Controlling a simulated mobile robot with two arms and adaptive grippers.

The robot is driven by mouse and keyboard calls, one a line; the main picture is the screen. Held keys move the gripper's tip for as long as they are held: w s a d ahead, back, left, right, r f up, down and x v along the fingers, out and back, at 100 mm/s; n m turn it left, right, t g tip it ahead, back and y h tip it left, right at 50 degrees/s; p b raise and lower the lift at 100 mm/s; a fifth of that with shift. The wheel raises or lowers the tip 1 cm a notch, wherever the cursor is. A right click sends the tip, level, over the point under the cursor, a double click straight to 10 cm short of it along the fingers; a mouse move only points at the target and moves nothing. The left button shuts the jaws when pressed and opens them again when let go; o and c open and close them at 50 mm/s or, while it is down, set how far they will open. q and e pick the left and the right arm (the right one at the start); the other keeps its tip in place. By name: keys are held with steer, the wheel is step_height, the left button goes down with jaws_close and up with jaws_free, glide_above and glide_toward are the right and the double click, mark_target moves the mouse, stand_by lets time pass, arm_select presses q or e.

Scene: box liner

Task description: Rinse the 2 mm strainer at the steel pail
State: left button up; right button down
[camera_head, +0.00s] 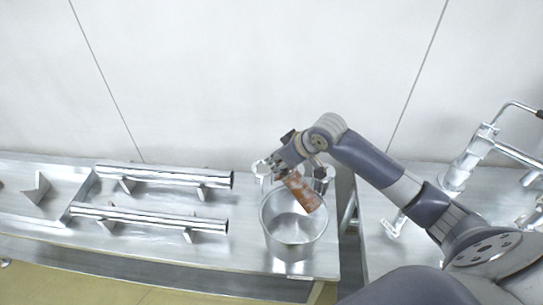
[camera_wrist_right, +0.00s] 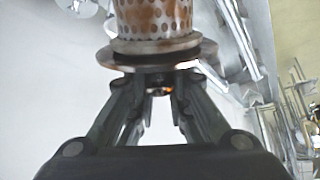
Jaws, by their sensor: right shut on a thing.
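The steel pail (camera_head: 293,238) stands near the right end of the left steel bench, its mouth open upward. My right gripper (camera_head: 285,168) is over the pail's back rim, shut on a perforated strainer (camera_head: 304,192) stained orange-brown. The strainer tilts down to the right, its lower end over the pail's mouth. I cannot tell whether it dips below the rim. In the right wrist view the gripper's fingers (camera_wrist_right: 158,88) close under the strainer's flange, and the perforated body (camera_wrist_right: 153,18) points away, cut off at the top. The strainer's size marking is not legible. My left gripper is not in view.
Two polished tubes (camera_head: 165,176) rest on cradles on the bench left of the pail. A second steel bench (camera_head: 395,262) stands right, past a narrow gap, with pipe fittings (camera_head: 470,158) on it. A plain wall (camera_head: 250,70) is behind.

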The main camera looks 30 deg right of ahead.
step_height(320, 180, down, 3)
glide_above(271, 207)
steer(key=s+d, duration=0.1)
steer(key=s, duration=0.1)
steer(key=shift+f, duration=3.8)
step_height(271, 207, down, 6)
steer(key=b, duration=0.6)
steer(key=shift+d+f+b, duration=0.1)
steer(key=shift+f+b, duration=0.15)
steer(key=shift+b, duration=0.15)
steer(key=f+b, duration=0.4)
steer(key=f, duration=0.1)
steer(key=shift+s+f+b, duration=0.1)
steer(key=shift+s+b, duration=0.1)
steer(key=shift+b, duration=0.2)
steer(key=shift+w+f, duration=0.1)
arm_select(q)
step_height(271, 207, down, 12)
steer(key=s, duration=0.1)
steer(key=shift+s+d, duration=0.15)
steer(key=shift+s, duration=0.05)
